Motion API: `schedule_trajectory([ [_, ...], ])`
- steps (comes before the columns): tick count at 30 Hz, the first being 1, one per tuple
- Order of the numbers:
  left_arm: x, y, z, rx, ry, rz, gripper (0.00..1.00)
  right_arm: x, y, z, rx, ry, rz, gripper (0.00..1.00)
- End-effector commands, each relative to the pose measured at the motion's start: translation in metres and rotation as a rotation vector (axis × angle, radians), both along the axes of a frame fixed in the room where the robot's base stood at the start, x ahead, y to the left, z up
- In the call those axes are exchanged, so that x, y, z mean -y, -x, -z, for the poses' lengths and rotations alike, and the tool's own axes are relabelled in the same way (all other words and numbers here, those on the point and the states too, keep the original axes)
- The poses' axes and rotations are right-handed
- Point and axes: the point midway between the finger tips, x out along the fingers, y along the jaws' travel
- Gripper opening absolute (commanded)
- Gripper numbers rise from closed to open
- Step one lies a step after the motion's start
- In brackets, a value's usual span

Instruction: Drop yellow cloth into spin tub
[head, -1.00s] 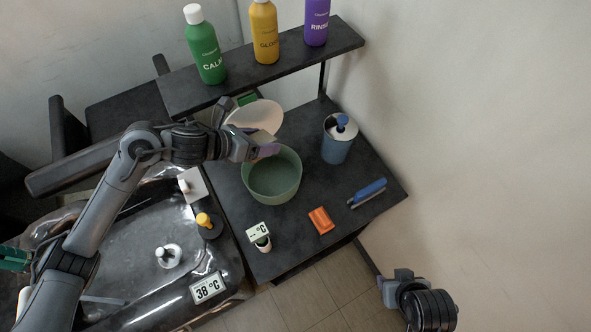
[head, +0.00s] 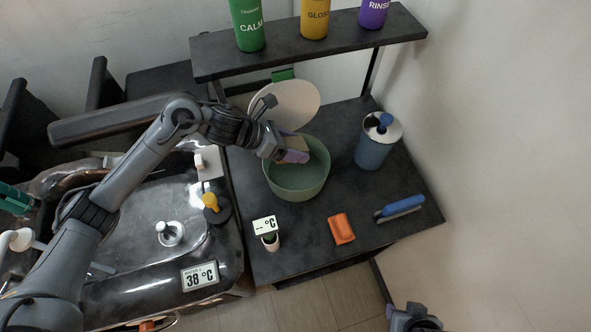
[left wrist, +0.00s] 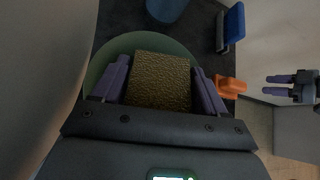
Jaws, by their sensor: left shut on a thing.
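The yellow cloth (left wrist: 160,80) shows in the left wrist view as a mottled brownish-yellow square between the purple fingers of my left gripper (left wrist: 158,88). In the head view, my left gripper (head: 294,150) is shut on the cloth (head: 297,144) at the upper left part of the opening of the round green tub (head: 298,190), which I take for the spin tub. The tub's curved green edge (left wrist: 100,65) shows behind the cloth in the left wrist view. My right gripper (left wrist: 278,84) is empty, its fingers apart, well off to the right.
A pale round disc (head: 290,103) stands behind the tub. A shelf (head: 320,47) with bottles is behind; a basin (head: 130,250) lies left.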

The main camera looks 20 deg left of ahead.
Motion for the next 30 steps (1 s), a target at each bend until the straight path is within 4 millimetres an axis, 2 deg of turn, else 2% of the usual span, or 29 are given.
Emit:
schedule_trajectory([
  [3,0.0,0.0,0.016,-0.003,0.002,-0.002,0.43,0.0,0.0,0.009,0.0,0.001,0.0,0.43],
  [9,0.0,0.0,0.033,-0.002,0.001,-0.003,0.43,0.001,0.0,0.016,0.001,0.004,-0.002,0.43],
  [21,0.0,0.0,0.037,0.0,0.001,-0.002,0.43,0.002,0.0,0.018,0.0,0.009,-0.004,0.43],
  [22,0.0,0.0,0.037,0.0,0.001,-0.002,0.77,0.002,0.0,0.018,0.0,0.009,-0.004,0.43],
  [27,0.0,0.0,0.037,0.0,0.0,-0.001,1.0,0.002,0.0,0.017,0.0,0.008,-0.004,0.43],
  [30,0.0,0.0,0.037,0.0,0.0,-0.001,1.0,0.002,0.0,0.017,0.001,0.006,-0.003,0.43],
])
